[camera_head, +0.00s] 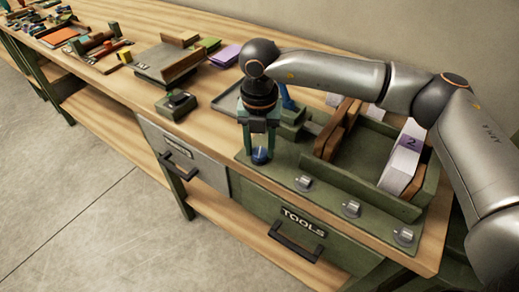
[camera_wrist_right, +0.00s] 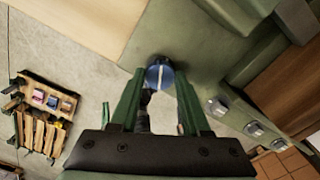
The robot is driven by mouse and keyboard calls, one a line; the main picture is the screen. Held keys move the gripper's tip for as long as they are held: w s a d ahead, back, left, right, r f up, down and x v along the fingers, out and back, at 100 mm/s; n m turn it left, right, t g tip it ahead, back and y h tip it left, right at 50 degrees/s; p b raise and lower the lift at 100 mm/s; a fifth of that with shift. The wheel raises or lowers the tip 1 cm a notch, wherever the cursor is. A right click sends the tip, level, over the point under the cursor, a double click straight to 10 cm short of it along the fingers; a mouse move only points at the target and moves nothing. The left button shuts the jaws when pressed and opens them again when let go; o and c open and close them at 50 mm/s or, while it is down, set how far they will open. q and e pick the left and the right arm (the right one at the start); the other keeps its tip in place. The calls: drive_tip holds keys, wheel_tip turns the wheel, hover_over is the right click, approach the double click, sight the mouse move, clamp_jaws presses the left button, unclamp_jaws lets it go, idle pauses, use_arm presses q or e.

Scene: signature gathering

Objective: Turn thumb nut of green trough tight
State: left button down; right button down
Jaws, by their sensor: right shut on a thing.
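The green trough (camera_head: 345,181) sits on the near right part of the bench, with a row of thumb nuts along its front ledge. My right gripper (camera_head: 260,152) points down at the left end of this ledge and is shut on a blue thumb nut (camera_head: 260,157). In the right wrist view the blue nut (camera_wrist_right: 160,76), with a pale line across its face, lies between the fingertips (camera_wrist_right: 161,85). Grey thumb nuts (camera_head: 351,209) sit farther right on the ledge. How tight the nut is cannot be seen. My left gripper is not in view.
Inside the trough stand brown boards (camera_head: 336,131) and white paper blocks (camera_head: 402,155), one marked 2. A blue item (camera_head: 287,98) stands just behind my right gripper. A small green block (camera_head: 176,104) and a flat press (camera_head: 170,62) lie to the left. Drawers (camera_head: 297,225) are below.

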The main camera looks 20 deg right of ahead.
sight(260, 152)
drive_tip(key=m+b, duration=0.1)
drive_tip(key=m, duration=0.2)
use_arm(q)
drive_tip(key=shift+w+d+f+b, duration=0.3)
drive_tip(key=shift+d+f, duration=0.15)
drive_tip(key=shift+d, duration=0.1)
use_arm(e)
drive_tip(key=shift+m, duration=1.3)
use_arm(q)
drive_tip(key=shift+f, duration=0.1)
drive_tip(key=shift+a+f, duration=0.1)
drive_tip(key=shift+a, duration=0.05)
use_arm(e)
drive_tip(key=shift+c, duration=1.8)
unclamp_jaws()
drive_tip(key=shift+r, duration=0.1)
wheel_tip(260, 152, up, 12)
drive_tip(key=shift+r, duration=0.2)
